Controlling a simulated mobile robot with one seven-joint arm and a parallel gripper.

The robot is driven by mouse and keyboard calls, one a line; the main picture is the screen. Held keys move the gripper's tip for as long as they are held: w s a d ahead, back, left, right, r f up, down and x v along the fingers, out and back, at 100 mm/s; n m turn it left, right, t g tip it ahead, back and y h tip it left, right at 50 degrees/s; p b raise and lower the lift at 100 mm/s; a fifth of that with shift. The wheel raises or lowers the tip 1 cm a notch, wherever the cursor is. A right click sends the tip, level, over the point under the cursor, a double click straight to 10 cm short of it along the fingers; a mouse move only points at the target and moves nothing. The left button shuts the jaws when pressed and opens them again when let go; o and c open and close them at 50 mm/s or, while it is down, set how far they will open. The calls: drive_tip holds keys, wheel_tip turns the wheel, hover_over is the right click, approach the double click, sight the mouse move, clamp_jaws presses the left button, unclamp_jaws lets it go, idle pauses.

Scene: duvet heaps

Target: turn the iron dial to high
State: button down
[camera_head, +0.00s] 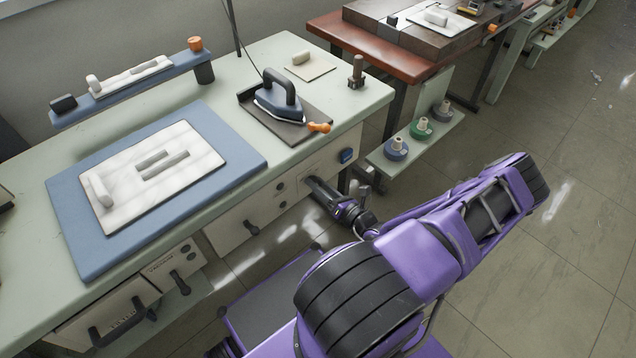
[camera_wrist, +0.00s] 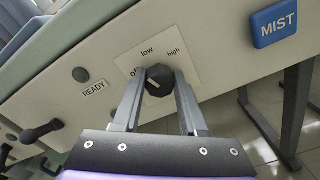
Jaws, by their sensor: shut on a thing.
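The iron dial (camera_wrist: 158,81) is a dark round knob on a white plate (camera_wrist: 185,57) on the table's front panel. The plate reads "low" above the dial and "high" to the upper right; "off" at left is partly covered by a finger. My gripper (camera_wrist: 160,77) is shut on the dial, one finger on each side. A pale mark shows on the dial, but I cannot tell which setting it points to. In the head view my gripper (camera_head: 318,190) is at the front panel and hides the dial. The iron (camera_head: 278,103) stands on a dark rest above.
A blue MIST button (camera_wrist: 279,23) is right of the dial; it shows in the head view too (camera_head: 346,156). A READY label (camera_wrist: 94,88) and a dark handle (camera_wrist: 42,131) are to the left. A spool shelf (camera_head: 425,145) stands to the right.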

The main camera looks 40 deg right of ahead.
drive_tip(key=m, duration=0.3)
drive_tip(key=shift+m, duration=0.3)
drive_tip(key=m, duration=0.4)
drive_tip(key=shift+f+m, duration=0.1)
drive_tip(key=shift+m, duration=0.2)
drive_tip(key=m+b, duration=0.1)
drive_tip(key=m, duration=0.3)
drive_tip(key=shift+m, duration=2.1)
drive_tip(key=shift+c, duration=2.2)
unclamp_jaws()
drive_tip(key=shift+s, duration=0.15)
